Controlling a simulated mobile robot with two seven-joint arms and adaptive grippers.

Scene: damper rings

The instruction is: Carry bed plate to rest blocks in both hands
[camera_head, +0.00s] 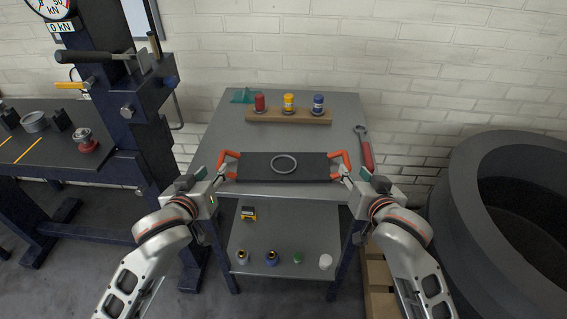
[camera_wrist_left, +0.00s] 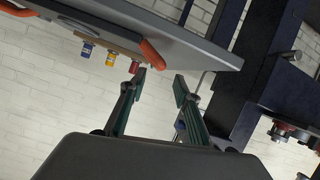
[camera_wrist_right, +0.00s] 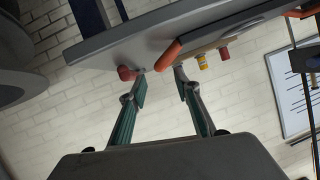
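The bed plate (camera_head: 310,166) is a dark flat bar with an orange handle at each end, lying on the grey table. A grey ring (camera_head: 284,164) lies on its middle. My left gripper (camera_head: 222,174) is at the left handle (camera_head: 226,160); in the left wrist view its fingers are apart, with that handle (camera_wrist_left: 152,54) just beyond the tips. My right gripper (camera_head: 346,173) is at the right handle (camera_head: 343,159); its fingers are also apart, with the handle (camera_wrist_right: 168,55) beyond them. Two dark blocks, possibly the rest blocks (camera_head: 60,120), stand on the press bed at left.
The press (camera_head: 120,115) stands left of the table (camera_head: 215,140), across a gap. A wooden rack (camera_head: 290,117) with red, yellow and blue containers stands behind the plate. A red-handled wrench (camera_head: 366,153) lies at right. A big dark ring-shaped tub (camera_head: 465,165) stands further right.

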